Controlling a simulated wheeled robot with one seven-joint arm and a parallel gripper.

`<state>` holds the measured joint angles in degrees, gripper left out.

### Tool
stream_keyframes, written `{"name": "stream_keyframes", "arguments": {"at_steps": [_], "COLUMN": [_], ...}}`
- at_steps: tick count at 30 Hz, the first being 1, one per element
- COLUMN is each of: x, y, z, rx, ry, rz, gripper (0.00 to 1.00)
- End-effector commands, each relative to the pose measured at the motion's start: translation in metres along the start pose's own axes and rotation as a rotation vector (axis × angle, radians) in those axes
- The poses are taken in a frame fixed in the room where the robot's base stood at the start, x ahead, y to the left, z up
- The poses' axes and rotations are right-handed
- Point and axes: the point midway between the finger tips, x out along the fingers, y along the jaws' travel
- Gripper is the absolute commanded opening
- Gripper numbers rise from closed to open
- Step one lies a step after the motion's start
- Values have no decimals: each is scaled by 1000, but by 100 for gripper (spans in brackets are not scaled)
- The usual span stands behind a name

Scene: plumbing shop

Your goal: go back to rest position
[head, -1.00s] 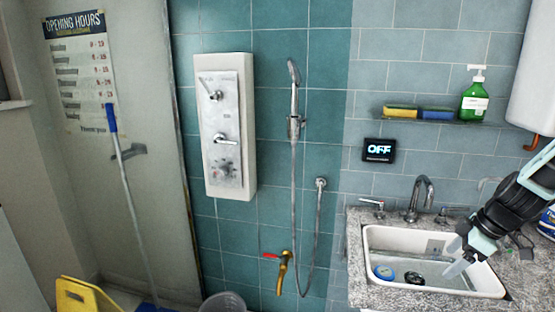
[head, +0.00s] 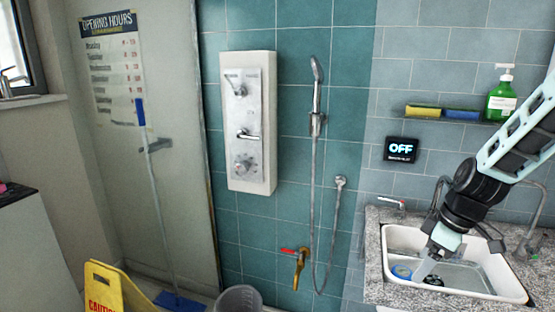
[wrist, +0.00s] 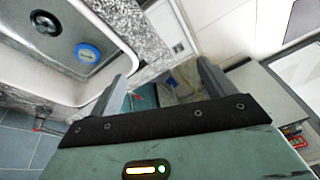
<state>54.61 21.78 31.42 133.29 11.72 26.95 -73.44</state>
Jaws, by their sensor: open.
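My gripper (head: 432,262) is at the right in the head view, at the end of my arm, over the front left part of the sink (head: 508,284). In the wrist view my gripper (wrist: 160,85) shows its two fingers spread apart with nothing between them. The sink (wrist: 95,85) lies to the left of the fingers there. A blue round object (wrist: 87,53) and the dark drain (wrist: 45,22) are in the basin, apart from the fingers. The blue object (head: 401,271) also shows in the head view.
A shelf holds sponges (head: 422,111) and a green soap bottle (head: 501,98).

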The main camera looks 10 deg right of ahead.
Motion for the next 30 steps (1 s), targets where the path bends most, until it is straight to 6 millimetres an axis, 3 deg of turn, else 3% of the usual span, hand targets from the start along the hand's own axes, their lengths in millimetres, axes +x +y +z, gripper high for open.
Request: {"name": "stream_keyframes", "arguments": {"at_steps": [3,6,12,21,25,30], "x": [7,10,14,9,6,2], "y": [-44,-83,-164,-277,-312,-335], "z": [-34,-54,-79,-75,-64,-53], "rx": [-23,-24,-26,-24,-19,-9], "ry": [-53,-96,-166,-226,-233,-235], "rz": [-19,-27,-17,31,50,65], "gripper": [82,82,82,82,82,82]}}
